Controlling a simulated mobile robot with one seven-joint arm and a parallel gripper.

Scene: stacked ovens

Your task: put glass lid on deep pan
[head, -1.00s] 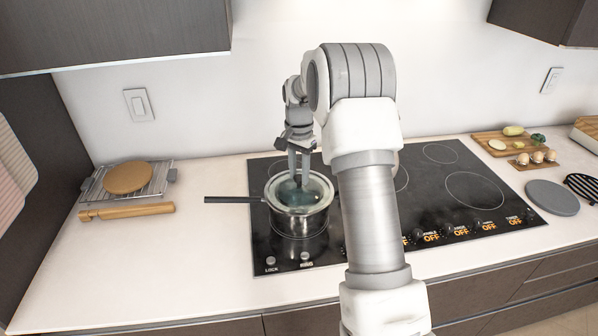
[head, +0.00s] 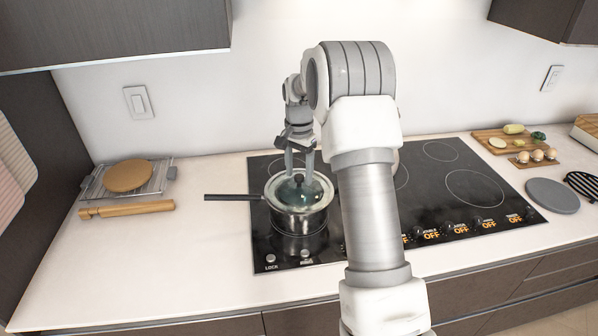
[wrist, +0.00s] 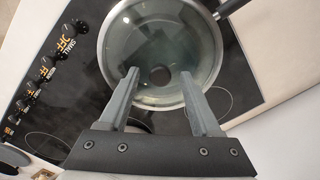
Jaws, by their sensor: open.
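The deep pan (head: 299,219) is a steel pot with a long dark handle pointing left, standing on the front left of the black cooktop. The glass lid (head: 292,190), with a dark round knob (head: 298,178), lies over the top of the pan. In the wrist view the lid (wrist: 150,45) covers the pan's round opening and looks roughly centred in the rim. My gripper (head: 299,172) is above the lid, its fingers spread on either side of the knob. In the wrist view the open fingers (wrist: 164,74) stand apart from the knob, with nothing held between them.
A rolling pin (head: 127,210) and a rack with a round board (head: 128,177) lie on the left counter. A cutting board with food (head: 500,148) and a grey disc (head: 552,197) are at the right. The cooktop's right part (head: 440,180) is clear.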

